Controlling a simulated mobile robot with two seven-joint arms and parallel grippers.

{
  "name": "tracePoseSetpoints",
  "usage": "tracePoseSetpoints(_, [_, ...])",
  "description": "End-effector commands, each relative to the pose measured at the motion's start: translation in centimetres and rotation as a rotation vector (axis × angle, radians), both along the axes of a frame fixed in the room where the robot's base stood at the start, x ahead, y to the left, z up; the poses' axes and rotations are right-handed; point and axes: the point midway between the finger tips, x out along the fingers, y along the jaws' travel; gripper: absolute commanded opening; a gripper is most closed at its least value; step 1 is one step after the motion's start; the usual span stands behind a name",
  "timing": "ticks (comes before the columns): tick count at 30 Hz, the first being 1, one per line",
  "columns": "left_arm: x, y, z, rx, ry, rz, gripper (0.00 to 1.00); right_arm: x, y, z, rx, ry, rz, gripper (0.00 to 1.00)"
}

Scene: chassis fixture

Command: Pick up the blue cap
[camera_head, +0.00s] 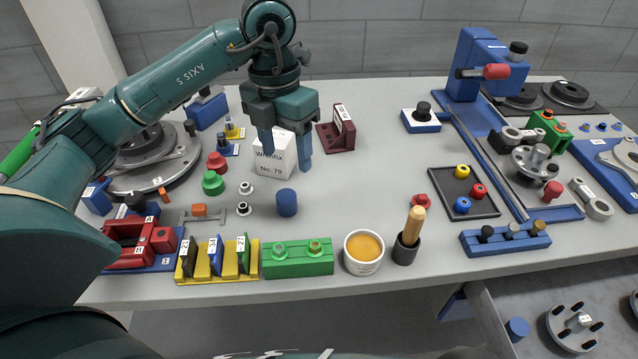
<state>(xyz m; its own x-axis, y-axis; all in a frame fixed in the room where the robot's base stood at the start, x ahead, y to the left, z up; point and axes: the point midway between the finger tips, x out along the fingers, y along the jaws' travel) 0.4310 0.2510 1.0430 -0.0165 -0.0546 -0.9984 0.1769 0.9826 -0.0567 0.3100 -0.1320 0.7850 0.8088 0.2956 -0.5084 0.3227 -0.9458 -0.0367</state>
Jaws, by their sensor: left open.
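A plain blue cylinder (287,202), which may be the blue cap, stands upright on the table, in front of the white box. A smaller blue round piece (462,205) lies in a dark tray at the right, and another blue cylinder (517,329) sits in the open drawer; I cannot tell which one is the cap. My left gripper (287,155) is open, fingers pointing down, at the white box (273,160) marked "Wrenfix No. 79", behind the blue cylinder and apart from it. Its fingers partly hide the box. My right gripper is not in view.
A green block (297,259), a yellow rack (217,265) and a cup with orange contents (363,252) stand along the front edge. Red and green knobs (212,183) stand left of the cylinder. A dark red bracket (338,131) stands behind.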

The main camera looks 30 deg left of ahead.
Motion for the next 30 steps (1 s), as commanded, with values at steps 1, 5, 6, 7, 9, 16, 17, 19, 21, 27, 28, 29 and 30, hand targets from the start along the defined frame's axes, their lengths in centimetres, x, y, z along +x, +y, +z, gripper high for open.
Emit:
tracePoseSetpoints(1, [0.1,0.8,0.3,0.034,-0.009,0.019,0.60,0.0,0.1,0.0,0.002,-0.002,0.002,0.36])
tracePoseSetpoints(5, [0.2,1.4,-0.7,0.062,-0.010,0.033,0.60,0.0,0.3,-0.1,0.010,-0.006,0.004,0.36])
tracePoseSetpoints(6, [0.1,1.4,-1.5,0.061,-0.008,0.031,0.60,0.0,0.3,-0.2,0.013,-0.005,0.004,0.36])
tracePoseSetpoints(7, [0.1,1.4,-2.0,0.060,-0.008,0.032,0.60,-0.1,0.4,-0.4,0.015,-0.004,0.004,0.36])
tracePoseSetpoints(9, [0.1,1.4,-3.2,0.060,-0.007,0.033,0.60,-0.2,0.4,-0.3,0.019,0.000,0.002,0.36])
tracePoseSetpoints(16, [0.2,1.4,-6.6,0.057,-0.011,0.032,0.60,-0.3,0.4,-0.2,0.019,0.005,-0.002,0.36])
tracePoseSetpoints(17, [0.1,1.4,-6.9,0.057,-0.011,0.031,0.60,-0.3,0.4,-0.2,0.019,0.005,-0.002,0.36])
tracePoseSetpoints(19, [0.2,1.3,-7.2,0.057,-0.012,0.030,0.60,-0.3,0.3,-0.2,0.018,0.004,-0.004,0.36])
tracePoseSetpoints(21, [0.2,1.3,-7.7,0.057,-0.011,0.030,0.60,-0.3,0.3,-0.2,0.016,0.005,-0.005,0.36])
tracePoseSetpoints(27, [0.1,1.3,-10.6,0.057,-0.008,0.031,0.60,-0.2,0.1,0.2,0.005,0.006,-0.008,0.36])
tracePoseSetpoints(28, [0.1,1.3,-11.1,0.057,-0.008,0.031,0.60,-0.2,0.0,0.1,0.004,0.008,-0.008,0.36])
tracePoseSetpoints(29, [0.1,1.3,-11.4,0.056,-0.008,0.030,0.60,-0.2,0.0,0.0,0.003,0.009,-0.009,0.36])
tracePoseSetpoints(30, [0.1,1.3,-11.8,0.055,-0.010,0.029,0.60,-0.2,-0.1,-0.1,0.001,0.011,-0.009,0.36])
